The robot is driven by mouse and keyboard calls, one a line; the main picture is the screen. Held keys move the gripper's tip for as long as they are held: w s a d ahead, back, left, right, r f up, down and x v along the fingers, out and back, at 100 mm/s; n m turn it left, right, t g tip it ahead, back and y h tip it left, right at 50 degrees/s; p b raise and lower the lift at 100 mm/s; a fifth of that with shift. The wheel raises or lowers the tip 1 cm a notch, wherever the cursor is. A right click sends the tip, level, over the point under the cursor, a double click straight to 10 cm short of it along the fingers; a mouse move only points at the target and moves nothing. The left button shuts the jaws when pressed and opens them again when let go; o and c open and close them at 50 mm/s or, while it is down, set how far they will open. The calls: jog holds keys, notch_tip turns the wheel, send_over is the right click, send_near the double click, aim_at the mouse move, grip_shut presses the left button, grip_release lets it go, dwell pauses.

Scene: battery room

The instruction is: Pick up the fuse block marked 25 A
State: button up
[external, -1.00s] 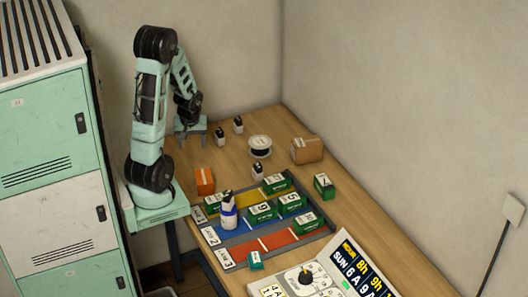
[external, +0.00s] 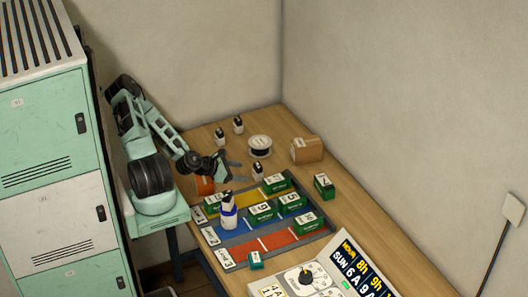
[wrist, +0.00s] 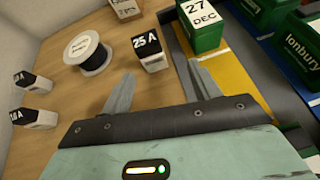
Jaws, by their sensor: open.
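The fuse block marked 25 A (wrist: 151,53) is a small white block with a black labelled face. It stands upright on the wooden table between the spool and the tray, and it also shows in the external view (external: 258,172). My gripper (wrist: 160,70) is open and empty, low over the table. In the wrist view the block is ahead of the gap between the fingertips, nearer the right finger. In the external view my gripper (external: 236,167) is just left of it. Two similar blocks (wrist: 34,80) (wrist: 34,118) stand farther left, their markings partly unreadable.
A white spool (external: 260,146) and a cardboard box (external: 307,149) stand behind. An orange box (external: 204,186) is partly hidden by my gripper.

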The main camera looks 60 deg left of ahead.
aim_at(255, 169)
jog(key=shift+w+a+r+n+t+y, duration=0.25)
jog(key=shift+w+a+n+t, duration=0.2)
jog(key=shift+n, duration=0.25)
jog(key=shift+w, duration=0.2)
jog(key=p+x, duration=0.1)
jog(key=x, duration=0.5)
jog(key=shift+p, duration=0.4)
jog(key=shift+w+f, duration=0.3)
jog(key=shift+w, duration=0.15)
jog(key=c, duration=1.1)
